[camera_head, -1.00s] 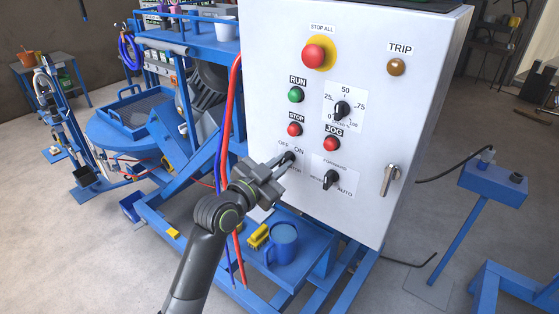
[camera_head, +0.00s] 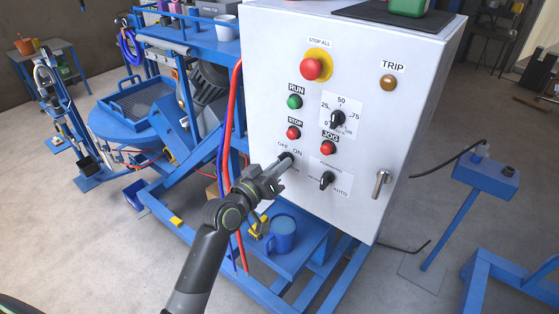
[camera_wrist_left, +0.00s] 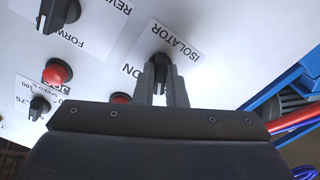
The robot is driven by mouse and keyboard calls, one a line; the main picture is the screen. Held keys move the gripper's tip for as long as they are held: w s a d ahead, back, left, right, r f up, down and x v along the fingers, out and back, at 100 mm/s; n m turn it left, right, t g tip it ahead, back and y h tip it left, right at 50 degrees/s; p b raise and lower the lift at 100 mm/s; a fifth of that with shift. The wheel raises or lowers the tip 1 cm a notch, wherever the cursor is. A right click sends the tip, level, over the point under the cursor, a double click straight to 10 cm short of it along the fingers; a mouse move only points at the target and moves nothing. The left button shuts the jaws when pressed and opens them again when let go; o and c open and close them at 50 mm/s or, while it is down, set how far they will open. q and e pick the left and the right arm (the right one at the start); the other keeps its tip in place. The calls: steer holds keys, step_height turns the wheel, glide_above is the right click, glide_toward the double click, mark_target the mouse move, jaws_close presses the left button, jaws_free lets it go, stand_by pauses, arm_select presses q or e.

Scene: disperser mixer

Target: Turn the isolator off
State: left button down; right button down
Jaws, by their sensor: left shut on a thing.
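The isolator (camera_wrist_left: 161,60) is a black rotary knob on a white label, with OFF and ON marked above it in the head view. My left gripper (camera_head: 284,162) is at the knob with its fingers on either side of it, shut on it. The left wrist view shows the two fingers (camera_wrist_left: 160,82) around the knob, whose far end sticks out past them. The fingers and the wrist hide part of the label and the knob's pointer in the head view. My right gripper is not in view.
The white control panel (camera_head: 270,70) also carries a red stop-all button (camera_head: 311,68), a green run button (camera_head: 294,102), a speed knob (camera_head: 337,118) and a forward/auto selector (camera_head: 327,179). Red and blue hoses (camera_head: 235,110) hang at its left edge.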

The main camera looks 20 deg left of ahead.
arm_select(q)
steer(key=shift+n+p, duration=0.4)
steer(key=shift+n, duration=0.5)
steer(key=c, duration=1.5)
jaws_free()
steer(key=shift+s, duration=0.1)
steer(key=b+v, duration=0.4)
steer(key=v, duration=1.3)
steer(key=shift+s, duration=0.1)
